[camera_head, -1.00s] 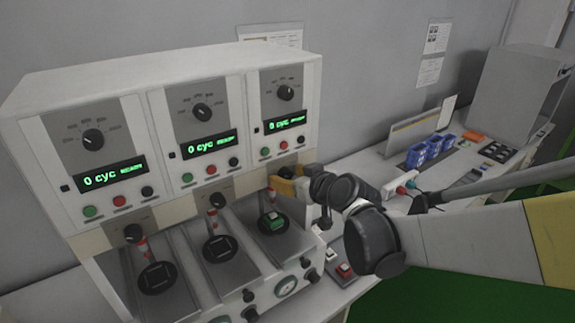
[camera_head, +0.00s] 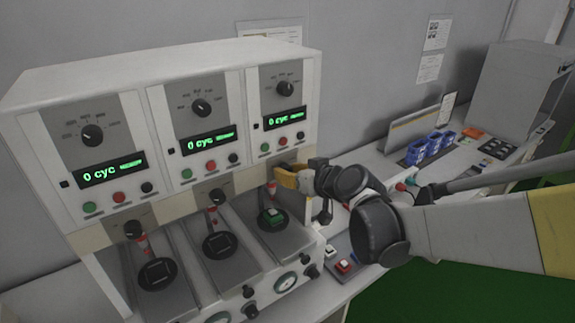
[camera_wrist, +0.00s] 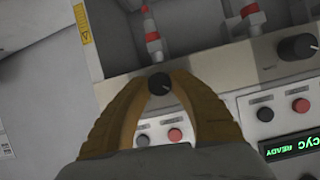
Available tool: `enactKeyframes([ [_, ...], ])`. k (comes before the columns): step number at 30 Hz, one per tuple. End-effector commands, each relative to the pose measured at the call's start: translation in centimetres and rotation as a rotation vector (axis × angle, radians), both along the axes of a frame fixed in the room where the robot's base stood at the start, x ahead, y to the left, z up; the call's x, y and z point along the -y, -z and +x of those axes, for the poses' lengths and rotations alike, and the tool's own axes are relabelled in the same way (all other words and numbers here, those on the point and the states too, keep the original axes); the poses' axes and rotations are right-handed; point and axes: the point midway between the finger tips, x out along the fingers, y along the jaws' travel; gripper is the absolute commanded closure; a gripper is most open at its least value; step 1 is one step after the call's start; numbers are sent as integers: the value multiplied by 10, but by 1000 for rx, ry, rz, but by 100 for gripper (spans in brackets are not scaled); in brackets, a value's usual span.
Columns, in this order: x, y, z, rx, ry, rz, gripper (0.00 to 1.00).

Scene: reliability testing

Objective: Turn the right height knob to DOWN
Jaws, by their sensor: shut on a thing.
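The right height knob (camera_wrist: 160,83) is small and black, on the beige strip below the right station's display. In the wrist view it sits between the tips of my yellow gripper fingers (camera_wrist: 163,79), which are shut on it from both sides. In the head view my gripper (camera_head: 284,176) reaches in from the right to that strip and mostly hides the knob. The pointer and the UP/DOWN marks cannot be read. The right station's display (camera_head: 285,119) shows 0 cyc.
The middle height knob (camera_head: 217,196) and left height knob (camera_head: 133,229) stand on the same strip. A red-and-white plunger (camera_wrist: 153,42) is close to my fingers. Coloured buttons (camera_wrist: 175,135) lie on the panel's other side. Blue bins (camera_head: 430,147) stand farther right.

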Motion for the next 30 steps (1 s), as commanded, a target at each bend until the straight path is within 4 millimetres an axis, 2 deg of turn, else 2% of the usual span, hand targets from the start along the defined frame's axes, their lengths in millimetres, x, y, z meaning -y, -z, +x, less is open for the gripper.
enactKeyframes([
  [30, 1, 4, 1, -532, -3, 785, 100],
])
